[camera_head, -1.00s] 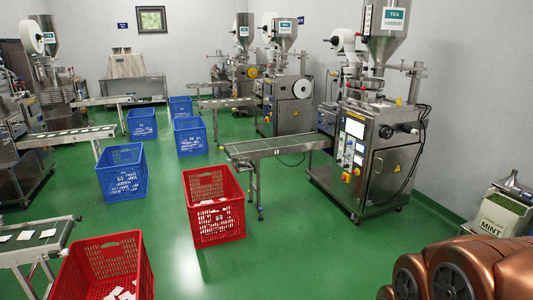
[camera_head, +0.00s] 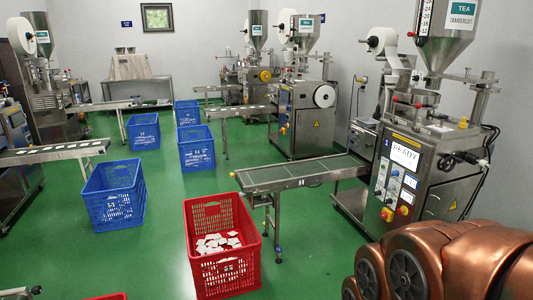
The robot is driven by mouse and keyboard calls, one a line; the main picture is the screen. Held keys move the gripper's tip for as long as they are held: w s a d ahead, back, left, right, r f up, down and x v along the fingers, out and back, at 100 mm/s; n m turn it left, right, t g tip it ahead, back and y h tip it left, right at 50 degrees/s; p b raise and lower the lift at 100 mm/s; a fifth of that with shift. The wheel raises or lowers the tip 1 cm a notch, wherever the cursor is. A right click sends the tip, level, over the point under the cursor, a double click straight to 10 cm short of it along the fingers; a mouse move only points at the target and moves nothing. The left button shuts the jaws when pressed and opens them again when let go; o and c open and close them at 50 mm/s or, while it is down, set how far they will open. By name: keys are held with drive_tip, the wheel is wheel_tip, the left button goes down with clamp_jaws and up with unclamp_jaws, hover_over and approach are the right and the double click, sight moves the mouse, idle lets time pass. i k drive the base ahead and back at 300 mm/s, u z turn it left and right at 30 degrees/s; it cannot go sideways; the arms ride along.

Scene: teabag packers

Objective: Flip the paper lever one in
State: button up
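The nearest teabag packing machine (camera_head: 427,150) stands at the right, with a control panel on its front. Its display (camera_head: 404,155) shows lettering that I cannot read for certain. A white paper roll (camera_head: 382,41) sits at its upper left, with a paper strip running down beside the hopper (camera_head: 447,35). Small red-tipped parts show below the roll. I cannot tell which part is the paper lever. Copper-coloured links of my arm fill the lower right corner. My gripper is not in view.
A conveyor (camera_head: 300,172) extends left from the machine. A red crate (camera_head: 222,245) with white teabags stands on the floor before it. Several blue crates, one nearest at left (camera_head: 113,195), stand further back. Green floor (camera_head: 320,245) is free between the red crate and the machine.

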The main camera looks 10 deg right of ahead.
sight(395, 99)
drive_tip(key=z, duration=0.5)
drive_tip(key=i, duration=1.45)
drive_tip(key=z, duration=0.5)
drive_tip(key=i, duration=2.25)
drive_tip(key=u, duration=0.35)
